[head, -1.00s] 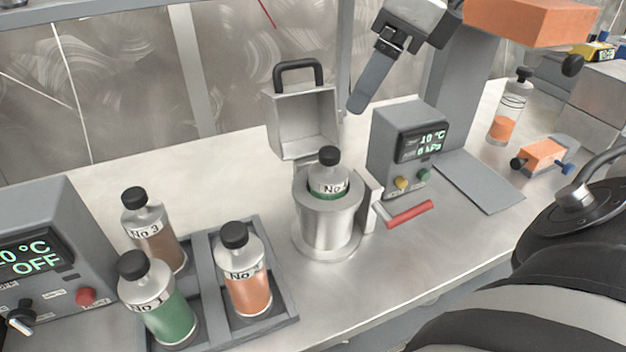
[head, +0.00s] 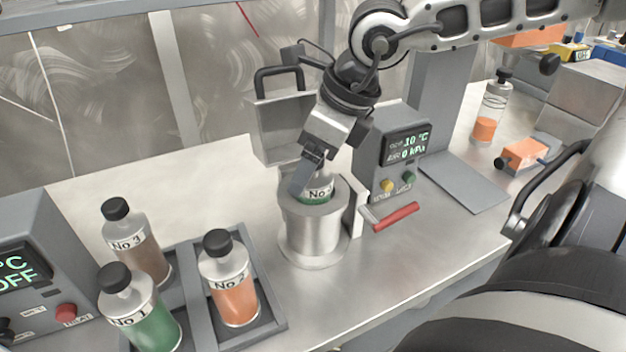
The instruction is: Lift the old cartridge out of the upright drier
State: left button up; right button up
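The upright drier (head: 310,235) is a steel cylinder on the bench with its box-shaped lid (head: 280,130) swung open behind it. The old cartridge (head: 320,194), with a white "No" label and green contents, stands upright in the drier's mouth. Only its upper part shows above the rim. My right gripper (head: 304,178) reaches down over the cartridge top and hides its black cap. One finger shows in front of the cartridge; the other is hidden, so I cannot tell if it grips. My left gripper is out of view.
A tray (head: 278,318) at left holds bottles No 1 (head: 145,315), No 3 (head: 135,245) and an orange one (head: 230,285). A control box (head: 398,150) reading 10 °C and 0 kPa stands right of the drier, near a red handle (head: 395,216).

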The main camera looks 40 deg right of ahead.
jog(key=shift+x, duration=0.75)
jog(key=c, duration=1.7)
